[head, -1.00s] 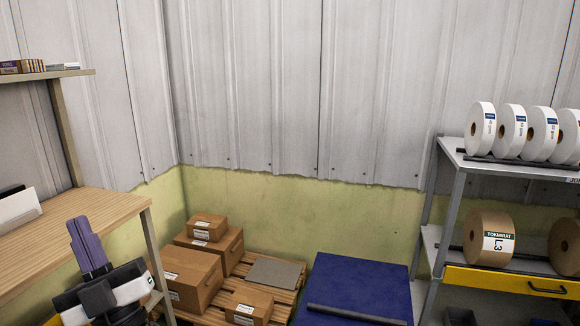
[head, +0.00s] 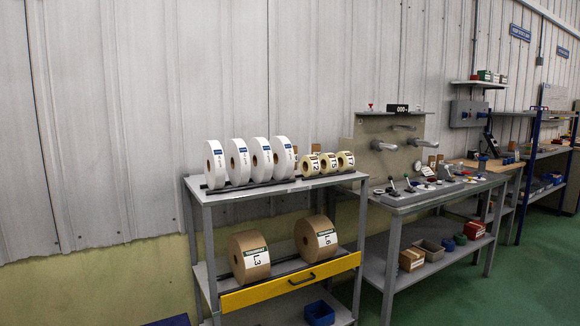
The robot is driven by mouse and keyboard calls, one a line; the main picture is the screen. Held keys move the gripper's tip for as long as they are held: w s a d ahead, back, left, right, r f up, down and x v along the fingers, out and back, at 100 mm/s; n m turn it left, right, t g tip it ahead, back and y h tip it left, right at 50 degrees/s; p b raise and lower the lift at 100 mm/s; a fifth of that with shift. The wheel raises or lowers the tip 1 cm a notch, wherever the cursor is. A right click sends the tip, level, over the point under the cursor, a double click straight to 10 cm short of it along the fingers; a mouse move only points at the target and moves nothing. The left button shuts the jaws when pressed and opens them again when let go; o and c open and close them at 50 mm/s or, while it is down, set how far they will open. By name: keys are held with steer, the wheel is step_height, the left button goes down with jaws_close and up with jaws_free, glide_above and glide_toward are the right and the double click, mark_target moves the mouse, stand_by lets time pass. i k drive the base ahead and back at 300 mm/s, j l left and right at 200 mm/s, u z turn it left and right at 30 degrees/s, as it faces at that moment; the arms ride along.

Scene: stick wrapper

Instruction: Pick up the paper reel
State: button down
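Two large brown reels, one labelled L3 (head: 249,256) and one labelled L6 (head: 316,238), rest on the middle shelf of a grey metal rack (head: 290,188). Several white paper reels (head: 238,162) stand upright in a row on the rack's top shelf. Several smaller cream reels (head: 328,163) with number labels stand to their right. I cannot tell which reel the task means. My gripper is not in view now, and no reel is held in any part I see.
A blue bin (head: 319,313) is on the bottom shelf. A workbench (head: 440,192) with tools and levers stands to the right. Green floor (head: 520,270) is clear at the right.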

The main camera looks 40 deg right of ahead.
mark_target(262, 160)
steer(key=z, duration=0.85)
